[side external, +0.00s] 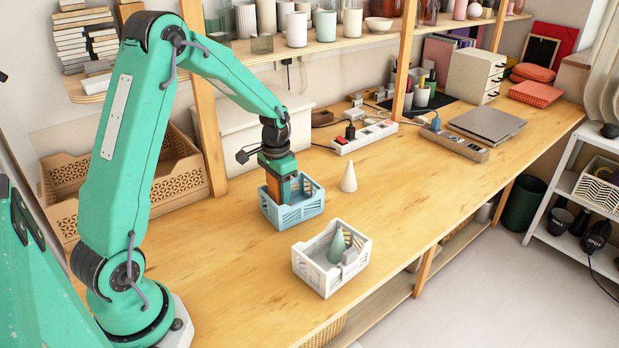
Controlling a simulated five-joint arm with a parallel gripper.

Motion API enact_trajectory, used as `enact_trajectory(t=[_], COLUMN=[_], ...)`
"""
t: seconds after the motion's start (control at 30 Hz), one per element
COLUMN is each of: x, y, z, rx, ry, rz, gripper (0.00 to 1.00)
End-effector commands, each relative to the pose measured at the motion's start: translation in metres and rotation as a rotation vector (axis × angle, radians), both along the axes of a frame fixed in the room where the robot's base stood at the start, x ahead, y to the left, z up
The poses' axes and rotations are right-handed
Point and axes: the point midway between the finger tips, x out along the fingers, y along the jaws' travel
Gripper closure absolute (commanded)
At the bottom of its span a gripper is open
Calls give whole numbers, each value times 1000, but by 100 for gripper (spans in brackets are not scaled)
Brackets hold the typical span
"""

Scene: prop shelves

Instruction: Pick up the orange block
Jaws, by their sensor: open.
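The orange block (285,190) shows as an orange patch directly under my gripper, inside the light blue crate (297,214). My gripper (279,191) points straight down into this crate and is open. Its fingertips are low within the crate and partly hidden by the crate wall and the block. The block's lower part is hidden too, and I cannot tell whether a finger touches it.
A white crate (318,276) in front holds a green cone (337,246) and grey pieces. The table's right middle is clear.

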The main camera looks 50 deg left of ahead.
Motion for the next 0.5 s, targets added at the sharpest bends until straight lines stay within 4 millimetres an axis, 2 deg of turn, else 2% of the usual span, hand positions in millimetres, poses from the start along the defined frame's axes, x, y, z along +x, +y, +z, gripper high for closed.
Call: enact_trajectory(t=[0.5], x=[0], y=[0], z=[-1], rx=[0], ry=[0], rz=[0], gripper=[53])
